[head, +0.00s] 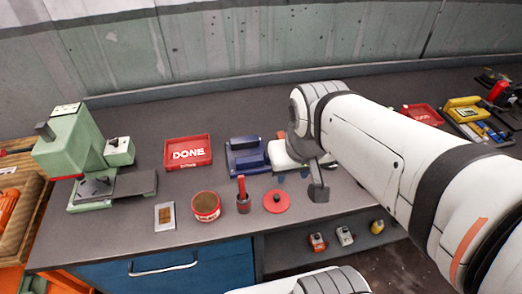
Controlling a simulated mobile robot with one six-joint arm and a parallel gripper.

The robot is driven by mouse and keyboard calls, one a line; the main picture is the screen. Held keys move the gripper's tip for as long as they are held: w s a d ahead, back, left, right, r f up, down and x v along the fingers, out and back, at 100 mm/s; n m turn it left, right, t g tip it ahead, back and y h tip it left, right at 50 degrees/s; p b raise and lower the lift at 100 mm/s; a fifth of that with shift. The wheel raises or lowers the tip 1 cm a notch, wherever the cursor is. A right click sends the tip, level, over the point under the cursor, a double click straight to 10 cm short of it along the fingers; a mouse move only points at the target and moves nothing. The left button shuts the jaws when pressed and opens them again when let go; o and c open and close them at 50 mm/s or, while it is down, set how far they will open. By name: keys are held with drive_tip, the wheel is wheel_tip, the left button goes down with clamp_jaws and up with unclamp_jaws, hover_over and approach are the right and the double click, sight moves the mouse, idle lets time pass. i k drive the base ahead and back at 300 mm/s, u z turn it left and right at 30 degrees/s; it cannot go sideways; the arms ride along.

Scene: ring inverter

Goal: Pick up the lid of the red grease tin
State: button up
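The lid (276,202) is a flat red disc with a small raised knob, lying on the dark workbench. The red grease tin (206,207) stands open to its left, with brown grease showing inside. A red brush-like tool (243,196) stands between the tin and the lid. My gripper (312,185) hangs above the bench, to the right of and a little behind the lid, apart from it. One grey finger shows clearly; the rest is partly hidden by my wrist, so its opening is unclear. I see nothing held in it.
A red tray marked DONE (188,152) and a blue fixture (246,156) lie behind the tin. A green press (85,155) stands at the left. A small light plate (165,216) lies left of the tin. The bench front edge is close to the lid.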

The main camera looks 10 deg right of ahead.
sight(276, 201)
drive_tip(key=z, duration=1.3)
drive_tip(key=k, duration=1.3)
drive_tip(key=u, duration=0.6)
drive_tip(key=i, duration=1)
drive_tip(key=u, duration=0.05)
